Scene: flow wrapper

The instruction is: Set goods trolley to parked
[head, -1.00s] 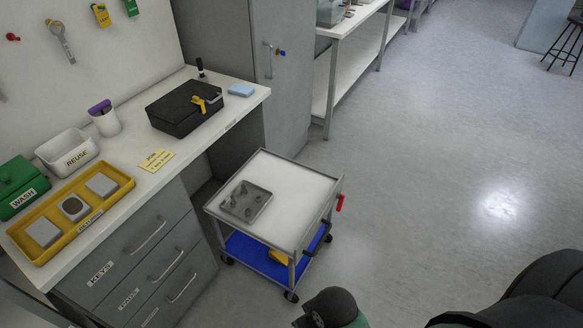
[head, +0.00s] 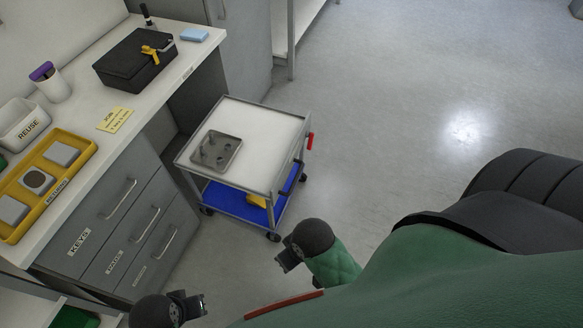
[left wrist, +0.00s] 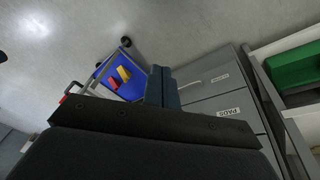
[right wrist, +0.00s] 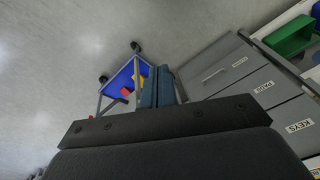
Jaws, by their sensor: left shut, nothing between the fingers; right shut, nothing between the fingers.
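The goods trolley (head: 250,115) stands on the floor beside the desk in the head view. It has a white top, a grey metal frame, castors and a blue lower shelf (head: 233,203). A red lever (head: 310,141) sticks out at its right side, and a dark handle bar (head: 292,178) is on its near right side. The trolley's blue shelf also shows in the left wrist view (left wrist: 106,73) and the right wrist view (right wrist: 118,82). My left gripper (head: 200,305) is shut and empty at the bottom, in front of the drawers. My right gripper (head: 284,264) is shut and empty, nearer the trolley but apart from it.
A grey tray (head: 216,151) lies on the trolley top, and a yellow thing (head: 257,201) is on the lower shelf. The desk with labelled drawers (head: 120,205) stands left of the trolley. Open floor (head: 390,110) lies to its right.

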